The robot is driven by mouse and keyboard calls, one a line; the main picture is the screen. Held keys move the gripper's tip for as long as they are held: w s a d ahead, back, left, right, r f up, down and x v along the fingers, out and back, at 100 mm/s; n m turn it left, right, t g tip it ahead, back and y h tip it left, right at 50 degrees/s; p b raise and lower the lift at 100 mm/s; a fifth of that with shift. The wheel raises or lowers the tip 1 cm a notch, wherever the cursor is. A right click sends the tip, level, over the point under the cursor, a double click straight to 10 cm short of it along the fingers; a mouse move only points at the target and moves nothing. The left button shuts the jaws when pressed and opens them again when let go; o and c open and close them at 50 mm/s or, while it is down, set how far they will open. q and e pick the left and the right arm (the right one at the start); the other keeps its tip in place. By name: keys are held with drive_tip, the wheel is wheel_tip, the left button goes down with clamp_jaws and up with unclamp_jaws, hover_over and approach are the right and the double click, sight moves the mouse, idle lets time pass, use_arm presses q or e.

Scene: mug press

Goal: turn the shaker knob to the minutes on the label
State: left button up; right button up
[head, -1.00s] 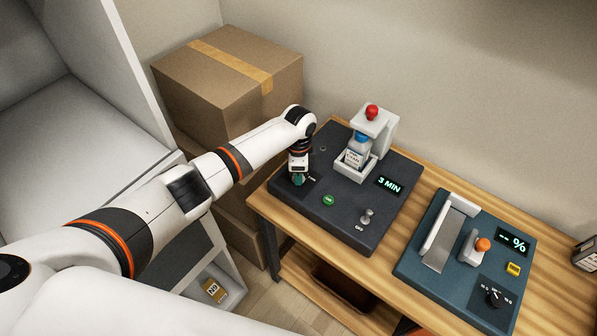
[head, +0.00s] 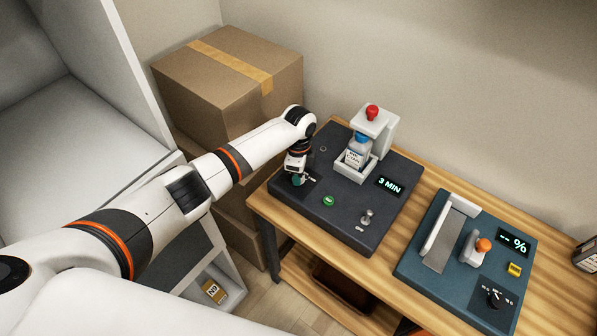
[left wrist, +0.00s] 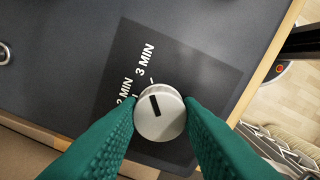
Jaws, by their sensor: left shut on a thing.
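The shaker (head: 330,215) is a dark box on the wooden bench, with a lit display (head: 390,185) reading "3 MIN". A bottle (head: 357,150) with a blue cap stands in its white holder; its label is too small to read. My left gripper (head: 298,180) is at the shaker's left corner. In the left wrist view its green fingers are shut on the round grey knob (left wrist: 160,112), one on each side. The knob's black mark points up and left, between the printed "2 MIN" and "3 MIN", nearer "3 MIN". Other printing around the knob is hidden. My right gripper is not in view.
A green button (head: 328,200) and an OFF toggle switch (head: 367,217) are on the shaker. A blue-green device (head: 450,275) with an orange-topped lever and its own knob stands to the right. Cardboard boxes (head: 225,85) are stacked behind my left arm.

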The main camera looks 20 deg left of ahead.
use_arm(q)
drive_tip(key=o, duration=1)
wheel_tip(320, 180, up, 12)
drive_tip(key=shift+r+b, duration=0.1)
drive_tip(key=shift+b, duration=1.05)
